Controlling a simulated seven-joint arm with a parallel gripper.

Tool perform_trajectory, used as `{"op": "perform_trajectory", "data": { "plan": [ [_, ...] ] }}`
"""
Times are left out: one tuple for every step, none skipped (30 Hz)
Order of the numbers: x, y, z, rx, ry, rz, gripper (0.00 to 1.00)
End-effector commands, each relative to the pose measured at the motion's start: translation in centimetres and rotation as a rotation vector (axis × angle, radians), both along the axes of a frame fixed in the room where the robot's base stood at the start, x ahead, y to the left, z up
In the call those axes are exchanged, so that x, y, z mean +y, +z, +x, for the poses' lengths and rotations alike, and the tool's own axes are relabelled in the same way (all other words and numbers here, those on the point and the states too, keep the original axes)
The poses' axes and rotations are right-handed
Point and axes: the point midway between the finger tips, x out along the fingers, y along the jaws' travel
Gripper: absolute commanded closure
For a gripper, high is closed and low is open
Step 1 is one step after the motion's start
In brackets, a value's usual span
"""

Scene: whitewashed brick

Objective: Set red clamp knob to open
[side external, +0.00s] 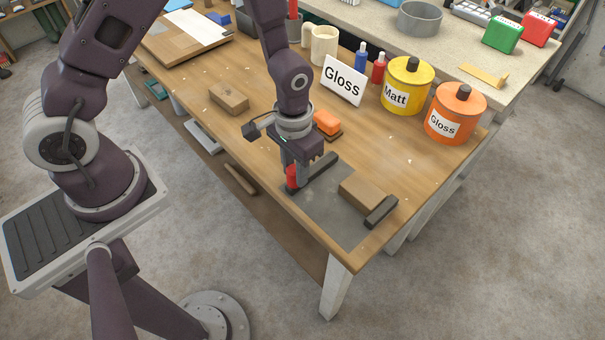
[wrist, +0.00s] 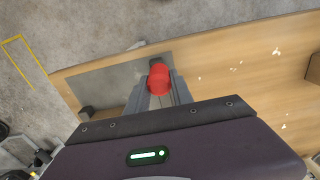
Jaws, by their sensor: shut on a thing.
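The red clamp knob (side external: 291,176) is at the left end of a dark clamp bar (side external: 322,172) on a grey plate (side external: 326,204) near the table's front edge. My gripper (side external: 296,174) points down over it, with its fingers on either side of the knob. In the wrist view the red knob (wrist: 159,79) sits between the two grey fingertips, and my gripper (wrist: 159,90) is shut on it. The knob's lower part and its exact setting are hidden by the fingers.
A brown block (side external: 361,194) and a dark bar (side external: 381,212) lie on the plate's right side. An orange block (side external: 327,122) is just behind my gripper. A white Gloss sign (side external: 343,80), yellow Matt can (side external: 406,86) and orange Gloss can (side external: 456,113) stand farther back.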

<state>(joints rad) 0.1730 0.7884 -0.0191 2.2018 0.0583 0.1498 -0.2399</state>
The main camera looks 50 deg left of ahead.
Motion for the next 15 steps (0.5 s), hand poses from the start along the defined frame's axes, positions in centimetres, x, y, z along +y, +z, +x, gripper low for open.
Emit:
{"op": "perform_trajectory", "data": {
  "plan": [
    [0.48, 0.06, 0.14, -0.002, 0.006, 0.006, 1.0],
    [0.51, 0.06, 0.14, -0.002, 0.006, 0.007, 1.0],
    [0.54, 0.06, 0.14, -0.002, 0.007, 0.007, 1.0],
    [0.56, 0.05, 0.14, -0.002, 0.007, 0.008, 1.0],
    [0.59, 0.05, 0.14, -0.001, 0.008, 0.008, 1.0],
    [0.62, 0.05, 0.15, -0.001, 0.009, 0.009, 0.65],
    [0.62, 0.04, 0.14, -0.001, 0.009, 0.009, 0.59],
    [0.59, 0.04, 0.14, -0.001, 0.008, 0.009, 0.53],
    [0.55, 0.03, 0.12, -0.001, 0.008, 0.008, 0.51],
    [0.53, 0.03, 0.11, -0.001, 0.007, 0.008, 0.51],
    [0.5, 0.02, 0.1, -0.001, 0.007, 0.008, 0.51],
    [0.47, 0.02, 0.09, 0.0, 0.007, 0.007, 0.51],
    [0.45, 0.01, 0.09, 0.0, 0.006, 0.007, 0.51],
    [0.44, 0.01, 0.08, 0.0, 0.006, 0.007, 0.51],
    [0.42, 0.01, 0.07, 0.0, 0.006, 0.007, 0.51]
  ]
}}
